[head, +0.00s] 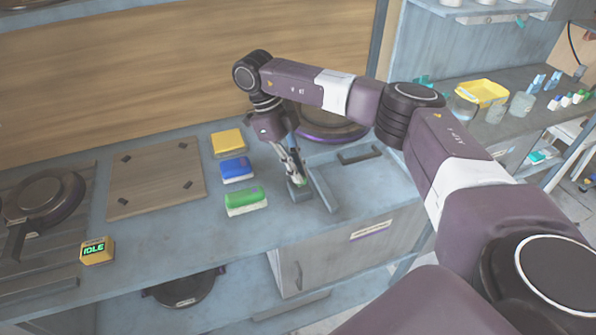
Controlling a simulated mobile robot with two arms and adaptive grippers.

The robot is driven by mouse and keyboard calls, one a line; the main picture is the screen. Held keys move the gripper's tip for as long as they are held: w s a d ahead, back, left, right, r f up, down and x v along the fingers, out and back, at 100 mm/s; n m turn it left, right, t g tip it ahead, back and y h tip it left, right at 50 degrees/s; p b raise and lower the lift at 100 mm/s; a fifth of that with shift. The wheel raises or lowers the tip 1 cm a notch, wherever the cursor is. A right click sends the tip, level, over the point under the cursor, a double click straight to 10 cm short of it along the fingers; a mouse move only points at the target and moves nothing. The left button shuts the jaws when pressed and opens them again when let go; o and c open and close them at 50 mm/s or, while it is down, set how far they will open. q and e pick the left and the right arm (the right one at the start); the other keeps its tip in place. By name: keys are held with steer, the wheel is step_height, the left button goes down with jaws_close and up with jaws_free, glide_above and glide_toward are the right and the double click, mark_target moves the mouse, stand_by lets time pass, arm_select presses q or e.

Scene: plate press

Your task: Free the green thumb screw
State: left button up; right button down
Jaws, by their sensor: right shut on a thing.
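My right gripper (298,174) reaches down from above to a grey fixture (321,188) on the bench, right of the coloured blocks. Its fingers are shut on a small green piece, which looks like the green thumb screw (303,182). The screw is small and partly hidden by the fingers. It sits at the grey fixture, low near the bench top; I cannot tell whether it is still seated in the fixture. My left gripper is out of view.
Yellow (228,141), blue (237,168) and green (246,203) blocks stand in a row left of the gripper. A purple-rimmed round plate (325,132) lies behind my arm. A box reading IDLE (97,250) and a round pan (43,196) are at the left, beside a brown board (157,178).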

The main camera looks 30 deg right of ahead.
steer(key=n, duration=0.2)
steer(key=n+t+h+b, duration=0.1)
steer(key=n, duration=0.2)
steer(key=shift+n+t+h, duration=0.3)
steer(key=shift+s+a+r+n+t+h+b, duration=0.15)
steer(key=shift+n+t+b, duration=0.25)
steer(key=shift+n, duration=0.65)
steer(key=shift+w+d+f+n+t+h+b, duration=0.15)
steer(key=shift+n+t+b, duration=0.2)
steer(key=shift+n, duration=0.7)
steer(key=shift+s+a+r, duration=0.1)
steer(key=shift+r, duration=0.05)
steer(key=c, duration=2.1)
jaws_free()
steer(key=v, duration=1.2)
steer(key=shift+a, duration=0.15)
